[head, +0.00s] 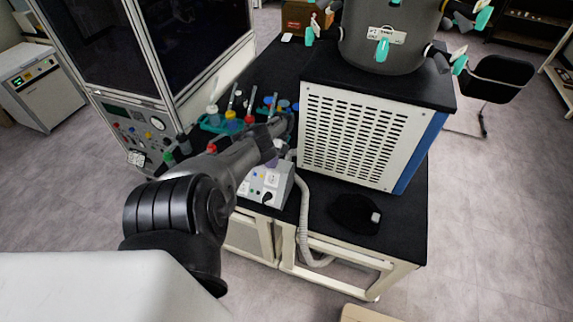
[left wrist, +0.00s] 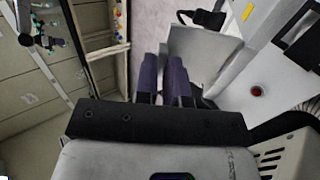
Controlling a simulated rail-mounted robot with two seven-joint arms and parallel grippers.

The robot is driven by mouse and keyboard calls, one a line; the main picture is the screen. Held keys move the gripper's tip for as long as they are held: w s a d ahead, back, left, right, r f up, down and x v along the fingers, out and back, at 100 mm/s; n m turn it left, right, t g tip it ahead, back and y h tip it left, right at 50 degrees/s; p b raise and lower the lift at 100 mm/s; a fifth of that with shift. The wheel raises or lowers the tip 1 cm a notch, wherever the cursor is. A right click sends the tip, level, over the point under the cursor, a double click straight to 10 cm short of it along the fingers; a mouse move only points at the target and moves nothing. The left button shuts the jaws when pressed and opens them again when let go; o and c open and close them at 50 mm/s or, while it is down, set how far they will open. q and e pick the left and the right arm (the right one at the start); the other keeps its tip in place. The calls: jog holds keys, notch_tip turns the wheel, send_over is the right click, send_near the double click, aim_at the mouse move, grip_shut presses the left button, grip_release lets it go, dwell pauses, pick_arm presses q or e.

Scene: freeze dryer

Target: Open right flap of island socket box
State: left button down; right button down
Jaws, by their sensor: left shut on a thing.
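The grey island socket box (head: 262,190) stands on the black worktop below my left forearm, with sockets, a black plug and a red button on its near face. In the left wrist view the box (left wrist: 265,65) is at the right, with its red button and a yellow label. My left gripper (head: 272,161) is at the top of the box, mostly hidden by my arm in the head view. Its purple fingers (left wrist: 163,72) are shut at the edge of a light grey flap (left wrist: 198,52); the exact contact is hidden. My right gripper is not in view.
A white vented unit (head: 350,135) carrying a large grey drum (head: 385,45) stands right of the box. A ribbed hose (head: 303,215) runs beside the box to below the worktop. Bottles and a teal rack stand behind. A black round item (head: 350,212) lies front right.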

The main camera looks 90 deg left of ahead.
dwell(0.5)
pick_arm(q)
jog(key=c, duration=1.5)
grip_release()
jog(key=shift+r+p, duration=0.6)
jog(key=o, duration=0.9)
jog(key=r+p, duration=0.4)
jog(key=p, duration=0.1)
jog(key=shift+w+d+r, duration=0.2)
jog(key=shift+w+d, duration=0.05)
jog(key=shift+d, duration=0.15)
jog(key=shift+w+d+r+p, duration=0.2)
jog(key=shift+w+r+p, duration=0.25)
jog(key=shift+p, duration=0.25)
jog(key=c, duration=0.9)
jog(key=w+d+r+p, duration=0.1)
jog(key=w+d+p, duration=0.1)
jog(key=w+d+r+p, duration=0.2)
jog(key=p, duration=0.1)
jog(key=w+d+r+p, duration=0.1)
jog(key=w+d+p, duration=0.1)
jog(key=w, duration=0.1)
jog(key=shift+d+r+p, duration=0.25)
jog(key=shift+d+p, duration=0.05)
jog(key=shift+d, duration=0.1)
